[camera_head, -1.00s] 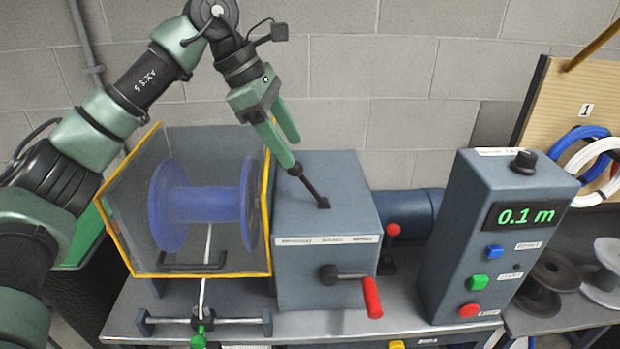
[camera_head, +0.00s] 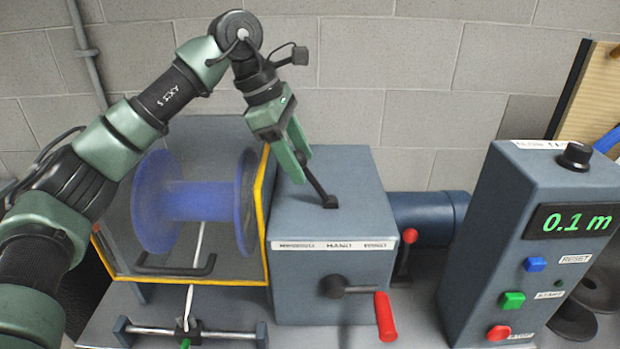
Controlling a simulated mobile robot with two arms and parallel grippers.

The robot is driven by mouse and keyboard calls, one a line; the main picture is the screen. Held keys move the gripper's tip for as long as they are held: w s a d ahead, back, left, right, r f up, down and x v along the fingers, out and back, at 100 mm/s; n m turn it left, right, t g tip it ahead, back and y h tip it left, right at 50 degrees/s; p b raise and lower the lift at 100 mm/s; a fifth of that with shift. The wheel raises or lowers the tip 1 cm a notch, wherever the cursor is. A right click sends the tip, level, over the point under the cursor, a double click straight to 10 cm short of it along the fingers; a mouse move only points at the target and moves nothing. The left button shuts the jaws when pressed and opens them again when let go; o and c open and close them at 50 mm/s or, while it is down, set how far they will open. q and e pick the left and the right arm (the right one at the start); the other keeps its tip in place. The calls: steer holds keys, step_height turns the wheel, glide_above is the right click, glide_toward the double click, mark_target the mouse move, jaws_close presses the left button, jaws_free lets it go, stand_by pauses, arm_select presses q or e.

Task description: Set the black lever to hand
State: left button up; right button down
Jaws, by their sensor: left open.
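The black lever (camera_head: 318,184) stands on top of the grey gearbox housing (camera_head: 352,170) and leans to the left from its pivot. A label strip (camera_head: 335,246) on the housing's front edge reads HAND in the middle, with blurred words at its left and right ends. My left gripper (camera_head: 301,158) reaches down from above with its two green fingers open, at the lever's upper end. The fingers partly hide the lever's tip, and I cannot tell whether they touch it. My right gripper is not in view.
A yellow-framed clear guard (camera_head: 262,215) around a blue spool (camera_head: 190,201) stands left of the housing. A crank with a red handle (camera_head: 385,316) sticks out in front. A small red-knobbed lever (camera_head: 409,236) and a control box (camera_head: 520,205) reading 0.1 m stand at right.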

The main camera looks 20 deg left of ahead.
mark_target(313, 181)
arm_select(q)
steer(key=x, duration=0.5)
steer(key=shift+p, duration=0.4)
jaws_close()
stand_by(1.0)
